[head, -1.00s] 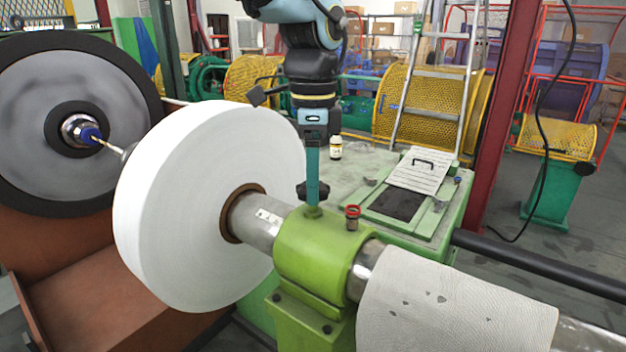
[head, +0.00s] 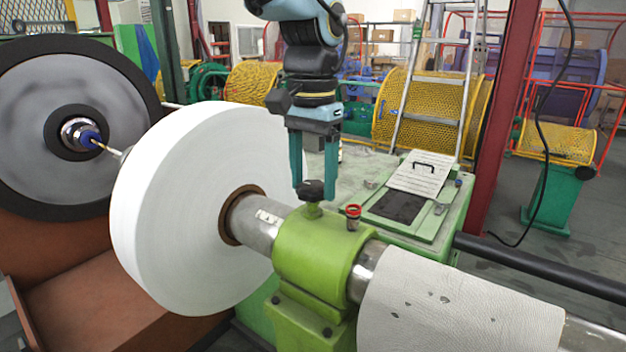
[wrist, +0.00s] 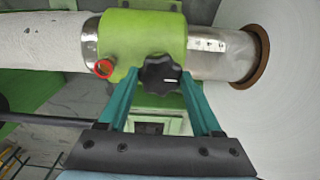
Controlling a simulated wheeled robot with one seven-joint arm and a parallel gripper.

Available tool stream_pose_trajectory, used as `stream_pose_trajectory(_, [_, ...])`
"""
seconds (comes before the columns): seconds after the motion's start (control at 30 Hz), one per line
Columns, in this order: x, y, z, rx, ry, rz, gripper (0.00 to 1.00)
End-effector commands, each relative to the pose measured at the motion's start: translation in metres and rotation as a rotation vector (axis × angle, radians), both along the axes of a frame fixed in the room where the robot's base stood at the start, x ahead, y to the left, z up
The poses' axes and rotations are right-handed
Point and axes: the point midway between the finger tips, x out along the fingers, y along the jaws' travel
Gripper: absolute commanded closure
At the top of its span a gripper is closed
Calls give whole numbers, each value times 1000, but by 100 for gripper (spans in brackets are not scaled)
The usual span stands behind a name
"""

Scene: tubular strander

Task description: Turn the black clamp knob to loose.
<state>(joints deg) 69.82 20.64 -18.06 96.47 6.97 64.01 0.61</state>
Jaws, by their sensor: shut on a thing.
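The black clamp knob (head: 311,190) is a lobed knob standing upright on top of the green clamp housing (head: 318,255). In the wrist view the knob (wrist: 161,73) shows from above, with a small pale mark on its face. My gripper (head: 313,188) points straight down over the housing. Its two teal fingers stand on either side of the knob and are shut on it. In the wrist view the fingertips (wrist: 159,76) flank the knob left and right. The part of the knob under the fingertips is hidden.
A red-rimmed fitting (head: 353,214) stands on the housing just right of the knob. A large white roll (head: 180,210) on the steel shaft is close at left. A white-covered roller (head: 455,305) lies at right.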

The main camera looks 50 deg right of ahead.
Motion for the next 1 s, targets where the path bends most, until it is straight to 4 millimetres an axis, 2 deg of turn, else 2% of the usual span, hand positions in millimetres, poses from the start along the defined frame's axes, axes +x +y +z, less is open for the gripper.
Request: stream_pose_trajectory(1.0, [-1, -1, 1, -3, 1, 965, 90])
